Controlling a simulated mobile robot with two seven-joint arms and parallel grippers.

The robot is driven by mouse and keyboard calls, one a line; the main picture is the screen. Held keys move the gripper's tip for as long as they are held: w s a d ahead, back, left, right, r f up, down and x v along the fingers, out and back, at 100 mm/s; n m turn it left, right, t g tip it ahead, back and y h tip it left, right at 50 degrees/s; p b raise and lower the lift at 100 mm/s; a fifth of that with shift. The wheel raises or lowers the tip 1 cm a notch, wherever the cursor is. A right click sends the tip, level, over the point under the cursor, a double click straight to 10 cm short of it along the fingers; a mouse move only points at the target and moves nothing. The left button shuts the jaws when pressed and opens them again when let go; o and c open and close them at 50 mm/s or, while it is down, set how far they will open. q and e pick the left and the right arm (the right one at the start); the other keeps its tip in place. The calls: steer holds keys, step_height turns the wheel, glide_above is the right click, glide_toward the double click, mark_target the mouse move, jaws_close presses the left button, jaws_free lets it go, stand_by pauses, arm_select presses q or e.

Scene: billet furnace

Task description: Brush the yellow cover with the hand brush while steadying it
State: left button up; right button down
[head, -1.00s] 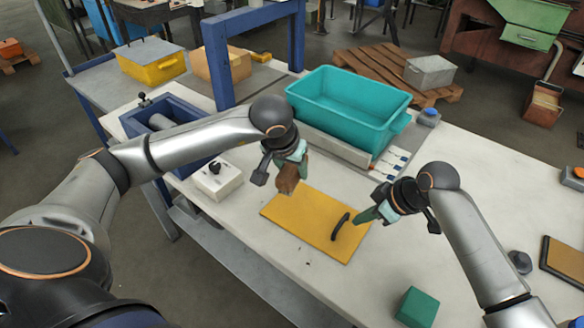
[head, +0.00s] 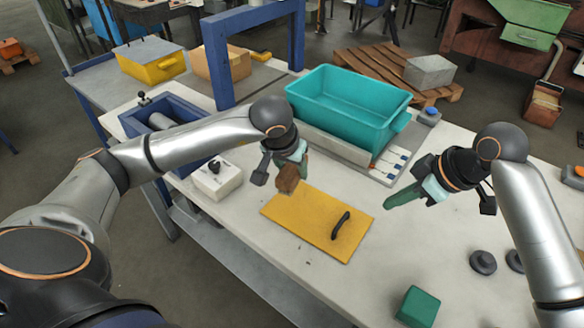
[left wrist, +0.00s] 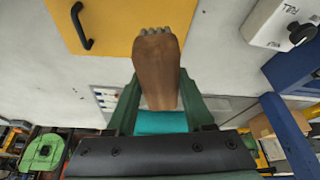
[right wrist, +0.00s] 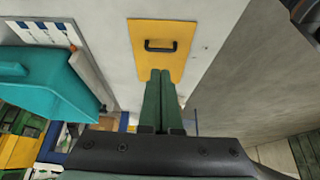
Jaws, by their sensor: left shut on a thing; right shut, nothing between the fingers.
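The yellow cover (head: 305,226) lies flat on the pale bench top, with a black handle (head: 341,224) near its right end. My left gripper (head: 290,168) is shut on the brown hand brush (head: 286,180), which is just above or at the cover's upper left corner; I cannot tell whether it touches. In the left wrist view the brush (left wrist: 157,70) points its grey bristles at the cover (left wrist: 120,22). My right gripper (head: 392,202) is shut and empty, to the right of the cover and apart from it. The cover also shows in the right wrist view (right wrist: 143,35).
A teal bin (head: 350,112) stands behind the cover. A white switch box (head: 217,180) sits to its left. A green block (head: 418,307) and dark round knobs (head: 483,262) are at the front right.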

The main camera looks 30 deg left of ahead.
arm_select(q)
steer(key=shift+r, duration=1.5)
arm_select(e)
steer(key=shift+v, duration=0.9)
arm_select(q)
steer(key=shift+s+f, duration=0.1)
arm_select(e)
steer(key=shift+s+a, duration=0.1)
steer(key=shift+a, duration=0.05)
